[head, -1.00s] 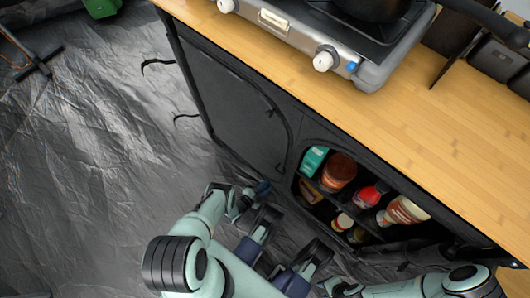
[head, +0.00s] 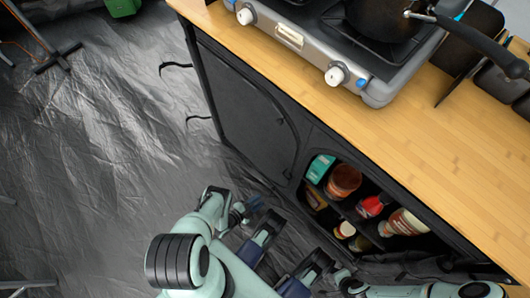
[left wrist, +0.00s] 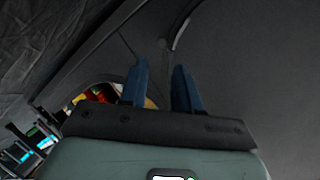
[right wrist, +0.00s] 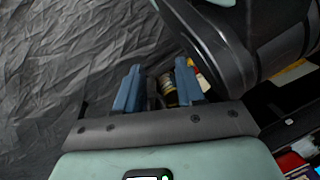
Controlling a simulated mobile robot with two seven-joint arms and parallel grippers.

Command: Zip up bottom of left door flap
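The left door flap (head: 245,105) is a dark fabric panel on the front of the cabinet, lying flat over its opening, with a curved seam along its right side. My left gripper (head: 250,207) is low, beside the panel's bottom right corner. In the left wrist view, its two blue fingers (left wrist: 162,85) are apart with nothing seen between them. They point at dark fabric (left wrist: 255,75), with a pale curved edge (left wrist: 183,33) just beyond the tips. I cannot make out a zip pull. My right gripper (right wrist: 160,85) is open and empty, low near the open shelves.
The open compartment (head: 365,200) right of the flap holds several jars and bottles. A wooden counter (head: 300,100) with a stove (head: 330,45) overhangs the cabinet. Two dark straps (head: 198,118) stick out left of the flap. The crinkled floor (head: 110,150) at left is mostly clear.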

